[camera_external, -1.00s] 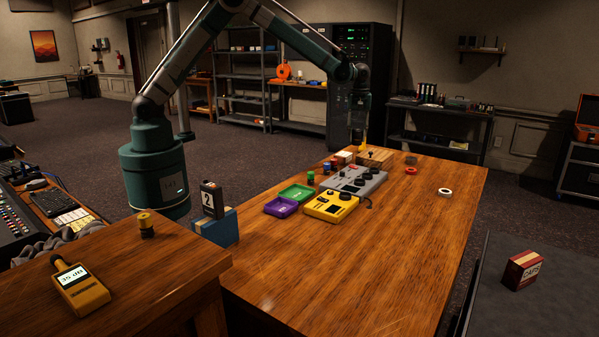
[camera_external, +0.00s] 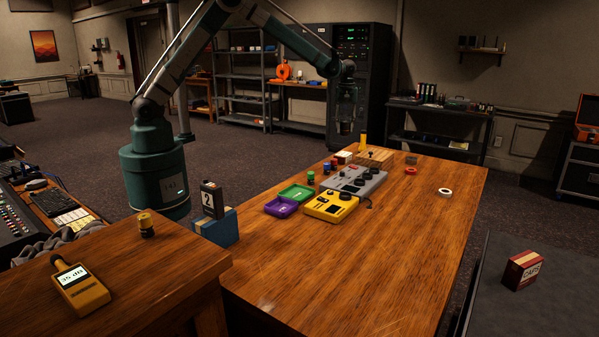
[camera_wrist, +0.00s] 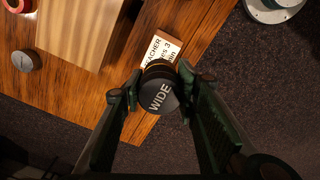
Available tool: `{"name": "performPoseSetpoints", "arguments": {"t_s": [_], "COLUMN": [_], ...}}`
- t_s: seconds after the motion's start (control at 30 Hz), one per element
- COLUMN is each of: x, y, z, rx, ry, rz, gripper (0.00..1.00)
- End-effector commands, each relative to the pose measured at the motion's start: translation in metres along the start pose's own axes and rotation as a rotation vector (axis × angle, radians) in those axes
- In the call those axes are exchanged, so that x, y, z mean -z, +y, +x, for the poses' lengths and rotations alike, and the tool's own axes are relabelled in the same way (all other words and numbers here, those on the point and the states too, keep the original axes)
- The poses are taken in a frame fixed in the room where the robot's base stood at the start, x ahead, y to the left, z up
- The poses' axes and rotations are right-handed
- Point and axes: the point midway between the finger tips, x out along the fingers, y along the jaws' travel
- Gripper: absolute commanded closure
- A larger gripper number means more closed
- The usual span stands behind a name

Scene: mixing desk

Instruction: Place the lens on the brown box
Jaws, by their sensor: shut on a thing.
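The lens (camera_wrist: 160,87) is a short black cylinder with a gold-brown ring and "WIDE" on its cap. My gripper (camera_wrist: 158,92) is shut on it, one finger on each side, in the wrist view. In the external view my gripper (camera_external: 346,128) hangs above the table's far end, left of the yellow upright piece; the lens is a dark shape there. A brown wooden box (camera_wrist: 80,28) lies to the upper left of the lens in the wrist view, apart from it. It also shows at the far end of the table in the external view (camera_external: 376,156).
A small brown piece with a white label (camera_wrist: 163,48) lies partly behind the lens in the wrist view. A grey disc (camera_wrist: 26,60) and red ring (camera_external: 411,170) lie near the box. Yellow (camera_external: 331,207) and grey (camera_external: 358,179) devices stand nearer. The table's near half is clear.

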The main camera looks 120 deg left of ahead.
Motion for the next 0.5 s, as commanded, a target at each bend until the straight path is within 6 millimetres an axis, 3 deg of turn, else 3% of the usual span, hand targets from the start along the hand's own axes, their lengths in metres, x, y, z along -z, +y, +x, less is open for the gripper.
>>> {"name": "performPoseSetpoints", "arguments": {"t_s": [0.17, 0.5], "x": [0.000, 0.000], "y": [0.001, 0.000], "z": [0.008, 0.051], "rx": [0.000, 0.000], "ry": [0.000, 0.000], "rz": [0.000, 0.000], "gripper": [0.87, 0.87]}}
